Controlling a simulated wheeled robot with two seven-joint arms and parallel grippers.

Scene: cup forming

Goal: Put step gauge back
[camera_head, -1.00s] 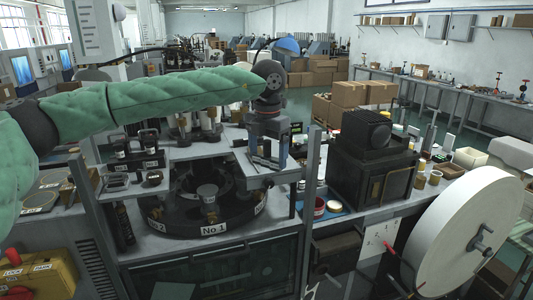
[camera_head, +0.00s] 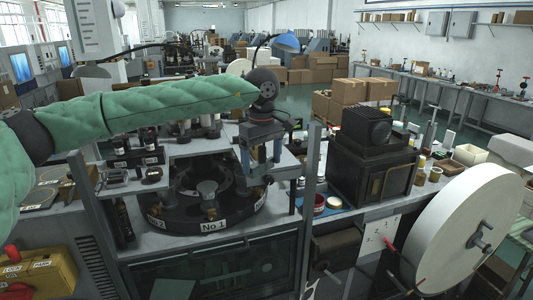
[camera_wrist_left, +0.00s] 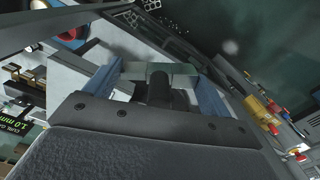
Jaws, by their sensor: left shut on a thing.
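My left gripper (camera_head: 261,164) hangs fingers-down over the bench, to the right of the black round turntable (camera_head: 163,222) marked "No 1". Its two blue fingers also show in the left wrist view (camera_wrist_left: 158,76). They are shut on a small grey-green metal block, which I take to be the step gauge (camera_wrist_left: 175,69), lying across between the fingertips. In the head view the gauge is too small and shaded to make out clearly. My right gripper is not in view.
A grey upright post (camera_head: 309,180) stands just right of the gripper. A black boxy machine (camera_head: 372,155) is beyond it, with a red-rimmed pot (camera_head: 319,205) at its foot. A label reading "1.0 mm" (camera_wrist_left: 14,140) shows at the left wrist view's left edge, near small blocks.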

